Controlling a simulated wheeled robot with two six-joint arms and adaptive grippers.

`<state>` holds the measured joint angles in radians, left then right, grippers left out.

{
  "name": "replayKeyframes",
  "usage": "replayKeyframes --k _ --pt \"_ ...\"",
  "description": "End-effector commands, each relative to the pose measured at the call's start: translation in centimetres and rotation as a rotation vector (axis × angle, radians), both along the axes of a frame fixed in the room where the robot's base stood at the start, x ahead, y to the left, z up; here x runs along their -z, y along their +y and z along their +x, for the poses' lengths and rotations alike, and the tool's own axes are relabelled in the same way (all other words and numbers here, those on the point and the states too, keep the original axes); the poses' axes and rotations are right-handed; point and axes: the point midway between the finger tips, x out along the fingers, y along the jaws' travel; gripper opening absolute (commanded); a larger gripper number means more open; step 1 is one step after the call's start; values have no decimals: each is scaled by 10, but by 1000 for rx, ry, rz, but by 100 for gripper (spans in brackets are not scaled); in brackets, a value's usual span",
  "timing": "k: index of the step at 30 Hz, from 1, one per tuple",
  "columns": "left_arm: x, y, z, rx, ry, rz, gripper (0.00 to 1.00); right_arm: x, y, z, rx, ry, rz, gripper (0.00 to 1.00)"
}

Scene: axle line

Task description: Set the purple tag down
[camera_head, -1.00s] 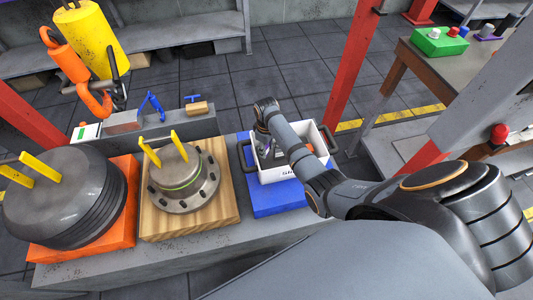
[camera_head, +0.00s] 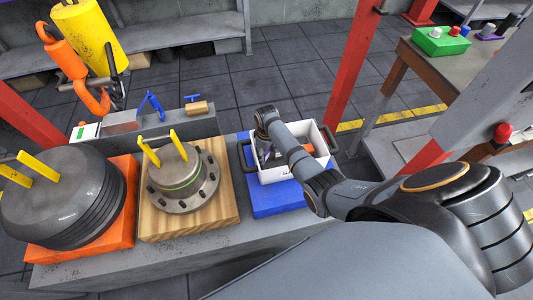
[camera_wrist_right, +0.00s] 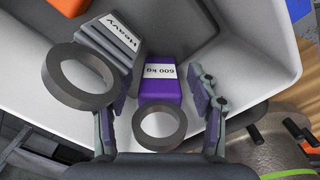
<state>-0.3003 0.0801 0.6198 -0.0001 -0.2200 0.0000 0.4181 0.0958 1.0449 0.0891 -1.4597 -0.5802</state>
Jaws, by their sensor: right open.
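The purple tag (camera_wrist_right: 160,90) has a white "600 kg" label and a grey ring (camera_wrist_right: 160,127) at its near end. It is inside the white bin (camera_wrist_right: 50,95), which also shows in the head view (camera_head: 322,158). My right gripper (camera_wrist_right: 160,97) is open, with one finger on each side of the tag and a gap to each. In the head view my right arm reaches over the bin and hides much of its inside. I cannot tell exactly how the tag rests. My left gripper is not in view.
A grey "Heavy" tag (camera_wrist_right: 108,38) with a ring lies beside the purple one. The bin stands on a blue mat (camera_head: 277,198). A flanged hub (camera_head: 182,185) on a wooden board and dark discs (camera_head: 65,200) on an orange mat stand to the left.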

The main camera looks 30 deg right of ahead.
Motion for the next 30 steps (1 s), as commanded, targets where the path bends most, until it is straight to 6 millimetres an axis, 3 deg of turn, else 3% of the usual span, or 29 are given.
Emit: replayKeyframes --k 5,12,18,22,30 --pt "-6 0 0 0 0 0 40 -16 0 1 0 -3 -1 60" --pt "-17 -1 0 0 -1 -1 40 -74 0 1 0 -4 0 60" --pt "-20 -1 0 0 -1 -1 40 -111 0 0 1 -2 0 60" --pt "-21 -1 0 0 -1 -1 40 -121 0 0 0 -1 0 60" --pt "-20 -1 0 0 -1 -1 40 -123 0 0 0 0 0 60"
